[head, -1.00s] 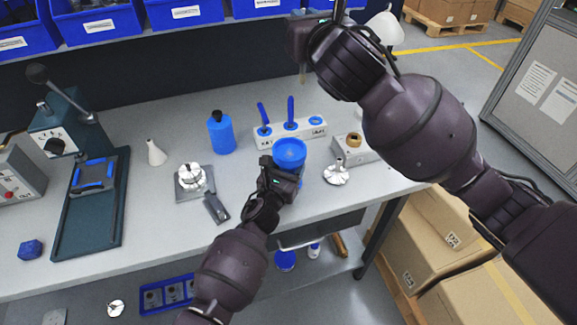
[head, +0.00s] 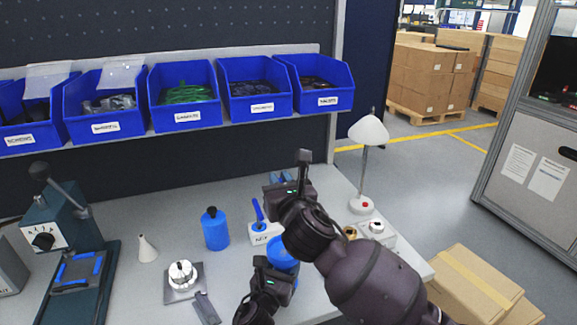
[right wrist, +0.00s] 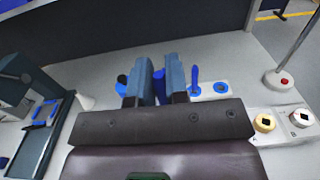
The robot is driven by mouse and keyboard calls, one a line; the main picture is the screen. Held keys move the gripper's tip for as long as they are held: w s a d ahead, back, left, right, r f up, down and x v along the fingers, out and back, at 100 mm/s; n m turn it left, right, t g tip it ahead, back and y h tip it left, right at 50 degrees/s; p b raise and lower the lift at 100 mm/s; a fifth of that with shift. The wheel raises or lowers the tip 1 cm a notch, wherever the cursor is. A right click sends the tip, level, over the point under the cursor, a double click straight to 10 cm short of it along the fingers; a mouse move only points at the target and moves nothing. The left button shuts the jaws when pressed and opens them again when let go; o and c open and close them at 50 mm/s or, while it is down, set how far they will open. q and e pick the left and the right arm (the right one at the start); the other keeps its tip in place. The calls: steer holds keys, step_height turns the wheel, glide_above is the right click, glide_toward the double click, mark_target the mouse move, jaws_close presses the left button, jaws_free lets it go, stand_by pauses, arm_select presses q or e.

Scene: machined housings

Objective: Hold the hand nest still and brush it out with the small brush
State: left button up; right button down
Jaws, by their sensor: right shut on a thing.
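A round blue cup-like thing (head: 284,249), which I take for the hand nest, is at the front of the bench, mostly hidden behind my arms. My left gripper (head: 273,270) is against its near side; whether its fingers are shut on it is hidden. My right gripper (head: 288,190) is above the bench, over the white brush rack (head: 262,238). It is shut; blue shows between its fingers (right wrist: 160,84) in the right wrist view, and I take this for the small brush. Its bristles are hidden. Another blue-handled brush (head: 257,210) stands in the rack.
A blue bottle (head: 215,230), a white cone bottle (head: 147,248) and a metal fixture on a grey plate (head: 183,292) stand left of the rack. A lever press (head: 55,225) is at far left, a lamp (head: 366,160) at right. Blue bins (head: 185,118) hang above.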

steer(key=shift+w+a+r, duration=0.1)
steer(key=shift+w, duration=0.05)
steer(key=shift+f, duration=3.7)
steer(key=shift+s+r, duration=0.2)
steer(key=shift+r, duration=0.1)
steer(key=shift+w+r, duration=0.1)
steer(key=shift+w, duration=0.15)
steer(key=shift+r, duration=3.45)
